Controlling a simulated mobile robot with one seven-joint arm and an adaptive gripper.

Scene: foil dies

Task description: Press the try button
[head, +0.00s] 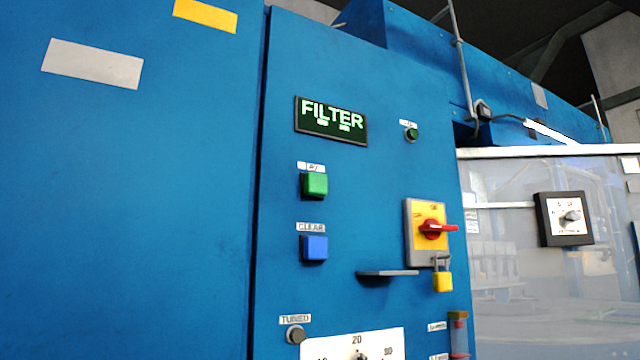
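A square green button (315,185) sits on the blue cabinet front (380,100). The small label above it is too blurred to read surely, so I cannot tell if it says try. Below it is a square blue button (314,248) labelled CLEAR. Lower still is a round grey button or lamp (296,335) with a label that seems to read TUNED. No label clearly reading TRY shows. My gripper is not in view.
A dark display (331,121) reads FILTER. A small round green lamp or button (411,134) is to its right. A red rotary switch (436,229) on a yellow plate has a yellow padlock (443,281) below. A small ledge (388,273) juts out. A white dial plate (330,347) is cut off below.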

